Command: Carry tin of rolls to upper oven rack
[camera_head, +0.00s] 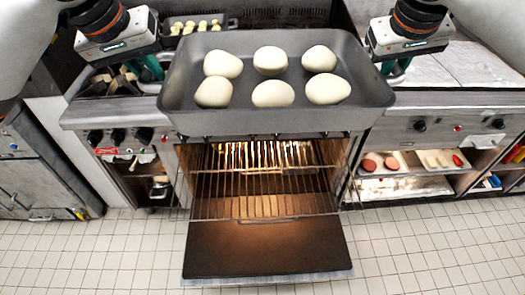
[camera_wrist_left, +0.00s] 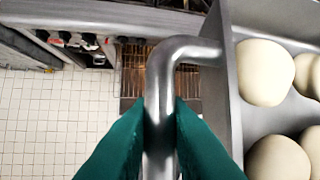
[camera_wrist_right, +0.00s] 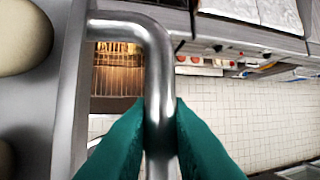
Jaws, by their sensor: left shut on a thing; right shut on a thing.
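The grey tin (camera_head: 277,121) holds several pale round rolls (camera_head: 270,61) and is held level above and in front of the stove. My left gripper (camera_head: 150,70) is shut on the tin's left handle (camera_wrist_left: 160,80). My right gripper (camera_head: 396,72) is shut on the tin's right handle (camera_wrist_right: 158,80). The oven below is open, its door (camera_head: 265,250) folded down and its inside lit. A wire rack (camera_head: 225,206) is pulled out over the door, below the tin. The tin hides the top of the oven opening.
A smaller tray of pale pieces (camera_head: 200,24) stands behind the tin on the stove. Control knobs (camera_head: 118,136) line the front panel. Shelf trays (camera_head: 380,163) with food sit at the right. The tiled floor (camera_head: 435,235) in front is clear.

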